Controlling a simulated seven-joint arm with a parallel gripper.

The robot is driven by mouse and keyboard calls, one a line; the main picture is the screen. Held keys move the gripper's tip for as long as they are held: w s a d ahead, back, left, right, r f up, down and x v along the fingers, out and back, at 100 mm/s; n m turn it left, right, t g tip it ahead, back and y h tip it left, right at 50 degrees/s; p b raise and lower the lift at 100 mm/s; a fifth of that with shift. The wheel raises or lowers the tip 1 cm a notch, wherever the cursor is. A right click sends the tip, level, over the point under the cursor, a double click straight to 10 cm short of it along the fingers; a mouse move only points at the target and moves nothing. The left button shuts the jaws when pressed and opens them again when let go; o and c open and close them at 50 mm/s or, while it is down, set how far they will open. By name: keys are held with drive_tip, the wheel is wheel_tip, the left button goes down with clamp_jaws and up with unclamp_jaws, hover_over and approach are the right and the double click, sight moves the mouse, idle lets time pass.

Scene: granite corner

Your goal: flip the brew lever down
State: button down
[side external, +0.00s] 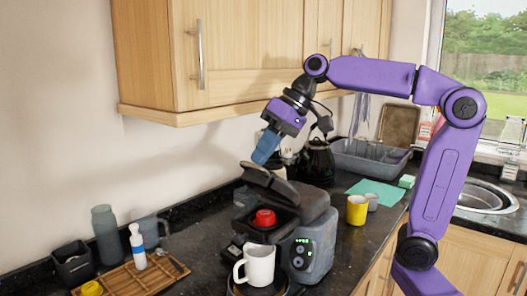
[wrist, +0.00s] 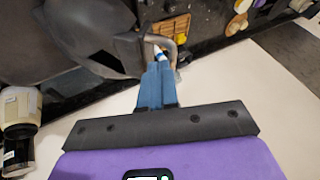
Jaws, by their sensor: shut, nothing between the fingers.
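The brew lever (side external: 270,184) is a dark lid-like arm on top of the grey coffee machine (side external: 318,236). It stands raised and tilted, with the top of the machine open below it. My gripper (side external: 258,160) has blue fingers, shut and empty, just above the raised end of the lever. In the wrist view, the lever's grey loop handle (wrist: 128,42) lies right at the fingertips of my gripper (wrist: 157,66). I cannot tell whether they touch. A red capsule (side external: 264,217) sits in the open top. A white mug (side external: 258,264) stands at the machine's front.
A wooden cabinet (side external: 245,55) hangs above, near my arm. A wooden tray (side external: 130,278) with small items and a grey bottle (side external: 105,236) stand at left. A yellow cup (side external: 357,209), a black kettle (side external: 316,160) and a dish tub (side external: 368,158) are at right.

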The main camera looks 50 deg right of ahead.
drive_tip(key=shift+a, duration=0.1)
idle(0.3)
drive_tip(key=shift+a+f+h, duration=0.4)
drive_tip(key=shift+a, duration=0.3)
drive_tip(key=shift+a+f+n+h, duration=0.3)
drive_tip(key=shift+a+f+h, duration=1)
drive_tip(key=shift+f, duration=0.6)
drive_tip(key=shift+a+f+n+h, duration=0.3)
drive_tip(key=shift+a+f+h, duration=0.85)
drive_tip(key=shift+f+h, duration=0.55)
drive_tip(key=shift+a+f+n+h, duration=0.3)
drive_tip(key=shift+a+f+h, duration=0.9)
drive_tip(key=shift+f, duration=0.85)
drive_tip(key=shift+f, duration=0.1)
drive_tip(key=d+r, duration=0.2)
drive_tip(key=r, duration=0.1)
drive_tip(key=shift+r, duration=0.3)
drive_tip(key=v, duration=1)
drive_tip(key=shift+d+r, duration=0.25)
drive_tip(key=shift+d, duration=0.05)
